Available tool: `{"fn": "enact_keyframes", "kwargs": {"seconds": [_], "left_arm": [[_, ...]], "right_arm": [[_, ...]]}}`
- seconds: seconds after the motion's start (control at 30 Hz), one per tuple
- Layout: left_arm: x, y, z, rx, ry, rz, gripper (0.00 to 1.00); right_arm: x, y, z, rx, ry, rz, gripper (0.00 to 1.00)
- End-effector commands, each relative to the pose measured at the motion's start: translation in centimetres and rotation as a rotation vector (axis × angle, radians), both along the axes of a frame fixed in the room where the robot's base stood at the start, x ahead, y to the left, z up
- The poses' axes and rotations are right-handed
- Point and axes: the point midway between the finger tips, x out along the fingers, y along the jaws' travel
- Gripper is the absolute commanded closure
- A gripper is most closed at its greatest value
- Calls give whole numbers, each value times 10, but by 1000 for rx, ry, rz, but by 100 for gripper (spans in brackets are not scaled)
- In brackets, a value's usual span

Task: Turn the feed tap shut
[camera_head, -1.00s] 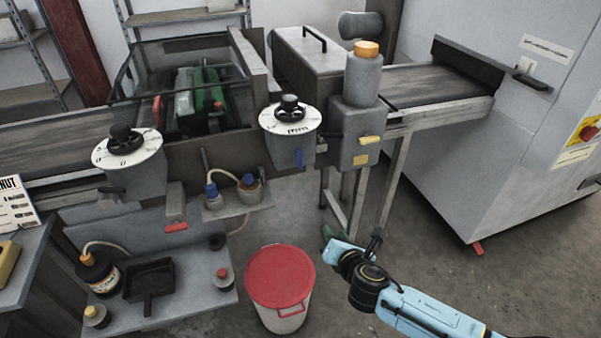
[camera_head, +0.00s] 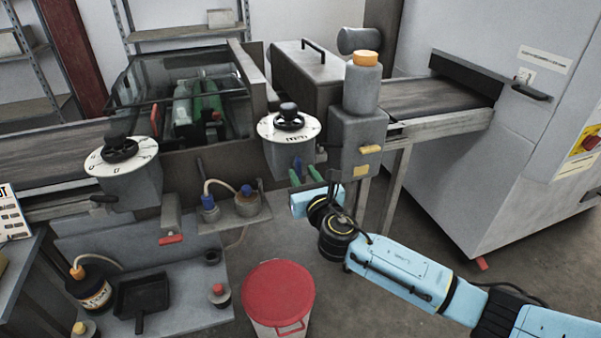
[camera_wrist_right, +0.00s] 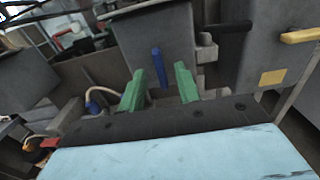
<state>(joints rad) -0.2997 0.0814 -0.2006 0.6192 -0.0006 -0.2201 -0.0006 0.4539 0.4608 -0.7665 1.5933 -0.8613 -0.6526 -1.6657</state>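A blue lever (camera_wrist_right: 159,67) hangs straight down on the front of a grey box (camera_wrist_right: 150,30) in the right wrist view. In the head view it shows small under the right dial box (camera_head: 286,156). I cannot read a label naming it as the feed tap. My right gripper (camera_head: 305,175) is open, its two green fingers pointing up toward the lever. My left gripper is out of view.
A yellow lever (camera_head: 369,149) sits on the grey block to the right, and a red-ended lever (camera_head: 171,239) to the left. A red-lidded bucket (camera_head: 279,288) stands below. Blue-capped fittings (camera_head: 208,202) with a hose lie left of the gripper.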

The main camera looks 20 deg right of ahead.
Motion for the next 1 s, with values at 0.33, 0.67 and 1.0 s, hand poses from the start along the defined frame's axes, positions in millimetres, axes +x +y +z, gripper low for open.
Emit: {"fn": "enact_keyframes", "kwargs": {"seconds": [0.33, 0.67, 1.0], "left_arm": [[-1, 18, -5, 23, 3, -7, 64], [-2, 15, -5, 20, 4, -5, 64], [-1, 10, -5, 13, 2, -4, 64]], "right_arm": [[25, 1, 0, 1, 0, 1, 67], [25, 1, 0, 1, 0, 0, 80], [25, 1, 0, 3, 0, 0, 100]]}}
